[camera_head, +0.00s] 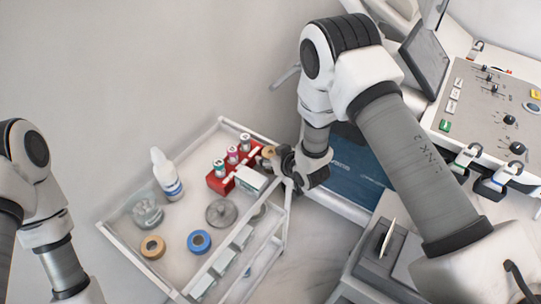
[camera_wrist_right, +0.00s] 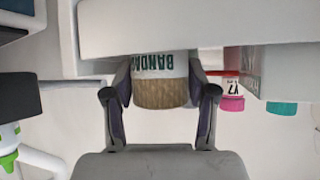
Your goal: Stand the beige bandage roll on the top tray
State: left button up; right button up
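The beige bandage roll (camera_head: 268,152) is at the far right corner of the white trolley's top tray (camera_head: 121,213), beside the red tube rack. In the right wrist view, which shows the scene upside down, the roll (camera_wrist_right: 163,92) is upright between my right gripper's fingers (camera_wrist_right: 162,95). Both fingers appear to touch its sides. The tray rim hides its lower part, so I cannot tell whether it rests on the tray floor. In the head view my right gripper (camera_head: 284,162) reaches in over the tray's right edge. My left gripper is out of view.
The tray holds a red rack (camera_head: 219,182) with capped tubes, a white box (camera_head: 251,179), a white bottle (camera_head: 167,176), a glass jar (camera_head: 147,213), a grey lidded dish (camera_head: 221,212), a tan tape roll (camera_head: 152,247) and a blue one (camera_head: 199,242). A control console (camera_head: 490,110) stands right.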

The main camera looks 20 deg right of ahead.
jog(key=shift+r, duration=0.15)
jog(key=shift+s+r, duration=0.1)
jog(key=b+v, duration=0.2)
jog(key=v, duration=1)
jog(key=s+d+f+m+g+h, duration=0.1)
jog(key=s+f+g, duration=0.4)
jog(key=s+f, duration=0.5)
jog(key=s+d+f+m+g+h, duration=0.1)
jog(key=s+d+f+m+g, duration=0.1)
jog(key=s+f+g, duration=0.3)
jog(key=s+d+f, duration=0.1)
jog(key=s+f, duration=0.3)
jog(key=s, duration=0.7)
jog(key=shift+d+f+g+h, duration=0.3)
jog(key=shift+f+g+h, duration=0.1)
